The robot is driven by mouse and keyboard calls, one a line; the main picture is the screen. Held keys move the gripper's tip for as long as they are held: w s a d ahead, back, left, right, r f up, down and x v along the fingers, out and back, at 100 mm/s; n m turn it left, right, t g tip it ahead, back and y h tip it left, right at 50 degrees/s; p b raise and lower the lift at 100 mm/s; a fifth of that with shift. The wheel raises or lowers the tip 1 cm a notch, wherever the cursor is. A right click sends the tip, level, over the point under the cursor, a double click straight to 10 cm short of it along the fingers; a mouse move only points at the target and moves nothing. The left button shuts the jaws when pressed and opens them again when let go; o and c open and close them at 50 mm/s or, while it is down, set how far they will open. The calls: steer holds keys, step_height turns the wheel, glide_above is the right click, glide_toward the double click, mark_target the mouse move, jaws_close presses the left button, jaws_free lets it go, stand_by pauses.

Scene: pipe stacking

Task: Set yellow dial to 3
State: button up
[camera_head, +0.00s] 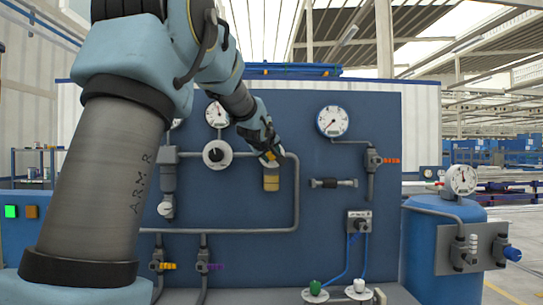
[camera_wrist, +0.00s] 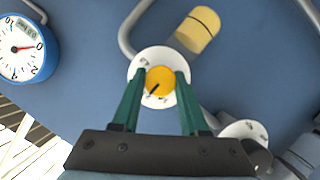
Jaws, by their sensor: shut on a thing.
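The yellow dial (camera_wrist: 160,82) sits on a white round plate (camera_wrist: 151,57) in the wrist view. A dark pointer line on its face points to the lower left. The plate's printed marks are small, and I cannot read which number the pointer meets. The green fingers of my gripper (camera_wrist: 159,79) are on the dial's left and right sides, shut on it. In the head view my gripper (camera_head: 268,152) reaches the blue panel at its middle, and the dial is mostly hidden behind it.
A yellow cylinder (camera_head: 271,180) is just below my gripper, close to the grey pipe (camera_head: 297,195). Another white dial plate (camera_wrist: 243,132) is to the lower right in the wrist view. Gauges (camera_head: 332,121) and valves are spread over the blue panel (camera_head: 330,230).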

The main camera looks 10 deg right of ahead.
jaws_close()
steer(key=shift+f+b, duration=0.1)
steer(key=shift+b, duration=0.3)
steer(key=shift+f+m+b, duration=0.15)
steer(key=shift+m+b, duration=0.25)
steer(key=shift+b, duration=0.6)
steer(key=m+y+b, duration=0.1)
steer(key=b, duration=0.2)
steer(key=shift+d+m+y+b, duration=0.15)
steer(key=shift+m+y+b, duration=0.15)
steer(key=shift+b, duration=0.05)
steer(key=shift+m+y+b, duration=0.6)
steer(key=shift+m+b, duration=0.2)
steer(key=shift+b, duration=0.35)
steer(key=shift+r+m+y+b, duration=0.25)
steer(key=shift+m+y+b, duration=0.75)
steer(key=shift+m, duration=0.3)
